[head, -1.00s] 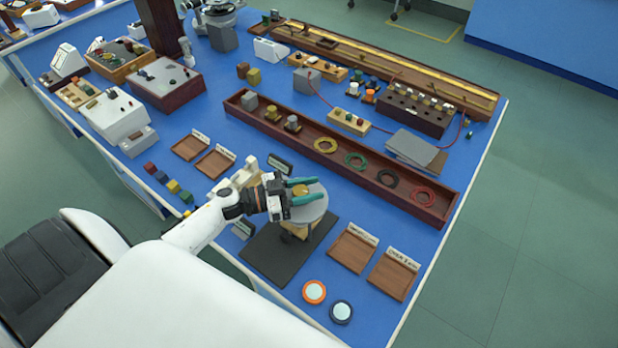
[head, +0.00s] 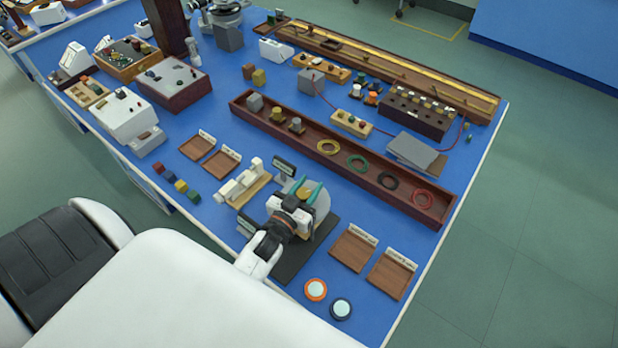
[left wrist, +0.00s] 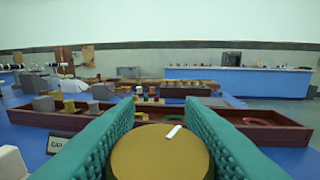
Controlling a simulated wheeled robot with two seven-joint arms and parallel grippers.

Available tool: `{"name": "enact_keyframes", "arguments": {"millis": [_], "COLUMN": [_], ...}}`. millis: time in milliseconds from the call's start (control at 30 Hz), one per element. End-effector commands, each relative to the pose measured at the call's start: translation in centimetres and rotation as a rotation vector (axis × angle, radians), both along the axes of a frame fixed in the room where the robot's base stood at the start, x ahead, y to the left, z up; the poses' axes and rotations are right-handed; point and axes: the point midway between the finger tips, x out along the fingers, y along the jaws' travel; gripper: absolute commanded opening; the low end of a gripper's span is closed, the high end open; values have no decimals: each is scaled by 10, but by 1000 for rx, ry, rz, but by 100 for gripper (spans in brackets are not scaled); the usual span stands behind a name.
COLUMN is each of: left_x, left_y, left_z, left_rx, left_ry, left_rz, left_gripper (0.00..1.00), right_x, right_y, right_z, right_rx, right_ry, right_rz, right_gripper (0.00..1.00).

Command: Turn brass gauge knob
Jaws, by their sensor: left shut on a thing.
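The brass gauge knob (left wrist: 155,158) fills the lower middle of the left wrist view, a round brass disc with a white mark pointing up and right. The teal fingers of my left gripper (left wrist: 160,140) are on either side of it, shut on it. In the head view my left gripper (head: 305,189) reaches over the round grey gauge (head: 322,204), with a bit of the brass knob (head: 303,192) between the fingertips. My wrist hides much of the gauge and its stand. My right gripper is in neither view.
A dark mat (head: 290,262) lies under the gauge. Beyond it is a long wooden trough (head: 310,160) with weights and coloured rings. Small trays (head: 352,248) stand to the right, two round discs (head: 316,289) in front. A white instrument (head: 240,185) stands close on the left.

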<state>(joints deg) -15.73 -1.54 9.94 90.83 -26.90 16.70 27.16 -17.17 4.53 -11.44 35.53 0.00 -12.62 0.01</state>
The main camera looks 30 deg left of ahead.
Motion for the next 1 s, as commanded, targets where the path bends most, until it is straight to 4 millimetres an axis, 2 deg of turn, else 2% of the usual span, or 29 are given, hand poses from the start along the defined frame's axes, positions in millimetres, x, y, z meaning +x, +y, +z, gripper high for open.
{"name": "enact_keyframes", "arguments": {"millis": [233,700,733,800,833,1000], "left_x": [0,0,0,0,0,0], "left_y": [1,1,1,1,1,1], "left_z": [0,1,1,1,1,1], "left_rx": [-1,1,1,1,1,1], "left_ry": [-2,-3,-3,-3,-3,-3], "left_rz": [62,71,71,71,71,71], "left_gripper": [13,13,41,52,57,57], "right_x": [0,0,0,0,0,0], "right_y": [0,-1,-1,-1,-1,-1], "right_z": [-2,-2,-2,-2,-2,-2], "right_rx": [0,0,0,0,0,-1], "right_ry": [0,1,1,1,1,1], "right_rz": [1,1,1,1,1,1], "right_gripper": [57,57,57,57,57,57]}}
